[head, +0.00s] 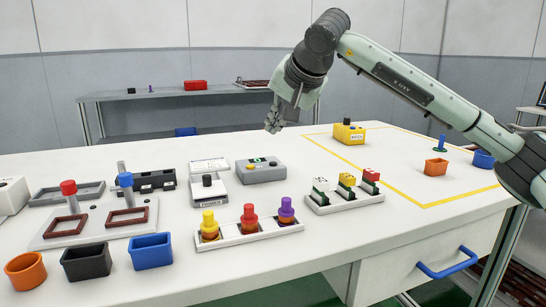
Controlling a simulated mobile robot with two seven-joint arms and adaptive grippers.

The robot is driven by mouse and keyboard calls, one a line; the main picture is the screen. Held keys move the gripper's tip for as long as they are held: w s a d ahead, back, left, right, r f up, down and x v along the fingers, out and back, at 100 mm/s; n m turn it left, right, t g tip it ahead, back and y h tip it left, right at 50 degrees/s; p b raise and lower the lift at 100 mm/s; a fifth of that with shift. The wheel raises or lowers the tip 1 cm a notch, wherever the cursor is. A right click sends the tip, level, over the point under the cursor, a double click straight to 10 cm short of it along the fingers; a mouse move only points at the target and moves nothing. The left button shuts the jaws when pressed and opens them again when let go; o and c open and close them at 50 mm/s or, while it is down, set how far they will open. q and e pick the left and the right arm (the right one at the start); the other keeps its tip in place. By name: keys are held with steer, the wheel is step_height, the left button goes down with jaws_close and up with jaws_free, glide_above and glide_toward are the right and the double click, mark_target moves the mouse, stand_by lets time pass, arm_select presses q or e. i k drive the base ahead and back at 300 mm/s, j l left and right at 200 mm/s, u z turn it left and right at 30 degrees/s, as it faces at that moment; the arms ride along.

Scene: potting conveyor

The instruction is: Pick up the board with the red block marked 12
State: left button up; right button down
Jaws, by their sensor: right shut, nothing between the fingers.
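A white rack (347,205) stands on the table right of centre and holds three small green boards upright in a row. The boards carry a white block (321,173), a yellow block (347,179) and a red block (371,174). The red-block board (369,187) is at the right end. Marks show on the blocks but are too small to read. My right gripper (274,124) is shut and empty, in the air above the table's far side, up and left of the rack and apart from it. My left gripper is not in view.
A white holder (249,234) with yellow, red and purple knobbed pieces stands left of the rack. A grey box (261,171) lies behind it. A yellow box (349,133), orange cup (436,167) and blue cup (483,159) stand at right. Table near the rack's right is clear.

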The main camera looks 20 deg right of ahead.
mark_target(370, 176)
steer(key=k+l, duration=0.4)
steer(key=k, duration=0.2)
steer(key=k+l, duration=0.45)
steer(key=k, duration=0.15)
steer(key=k+l, duration=0.4)
steer(key=k, duration=0.2)
